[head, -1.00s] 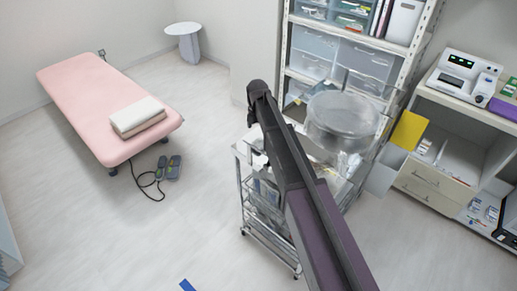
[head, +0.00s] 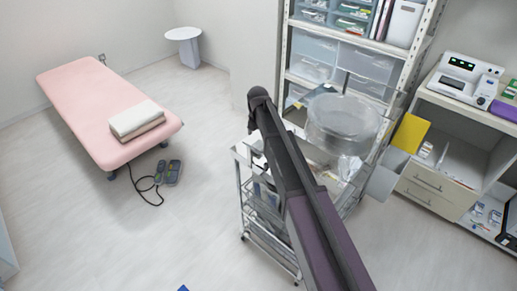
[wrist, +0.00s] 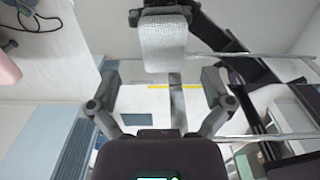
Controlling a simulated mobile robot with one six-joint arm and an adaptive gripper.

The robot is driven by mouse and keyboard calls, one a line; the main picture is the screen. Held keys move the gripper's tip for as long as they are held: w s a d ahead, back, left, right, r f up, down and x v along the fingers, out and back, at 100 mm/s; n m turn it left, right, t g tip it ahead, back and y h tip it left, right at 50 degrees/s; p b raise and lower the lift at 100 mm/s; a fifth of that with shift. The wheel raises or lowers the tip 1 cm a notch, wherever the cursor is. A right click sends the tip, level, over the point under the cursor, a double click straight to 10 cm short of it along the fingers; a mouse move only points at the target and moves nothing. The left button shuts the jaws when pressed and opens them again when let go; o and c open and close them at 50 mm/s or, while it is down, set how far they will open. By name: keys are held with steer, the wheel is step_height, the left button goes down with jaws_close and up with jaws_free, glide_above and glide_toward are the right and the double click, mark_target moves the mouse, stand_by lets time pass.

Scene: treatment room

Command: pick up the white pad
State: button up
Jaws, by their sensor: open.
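In the wrist view, a white textured piece (wrist: 165,42), which looks like the white pad, hangs at the upper middle with dark parts at both its upper sides. My gripper (wrist: 161,77) is open, with its two fingers wide apart. The white piece shows above and between the fingertips, and nothing is seen held in them. I cannot tell its exact distance from the fingers. In the head view, my arm reaches over the metal trolley (head: 244,196) and hides most of my gripper and part of the trolley top.
A clear round container (head: 342,118) is right of my arm, before the shelf rack (head: 288,50). A pink couch (head: 85,95) with folded towels (head: 137,119) stands at left, foot pedals (head: 173,172) beside it. A cabinet (head: 430,187) is at right.

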mark_target(259, 144)
steer(key=shift+d+f+b, duration=0.2)
steer(key=shift+f+b, duration=1.7)
steer(key=shift+f, duration=0.25)
steer(key=c, duration=0.8)
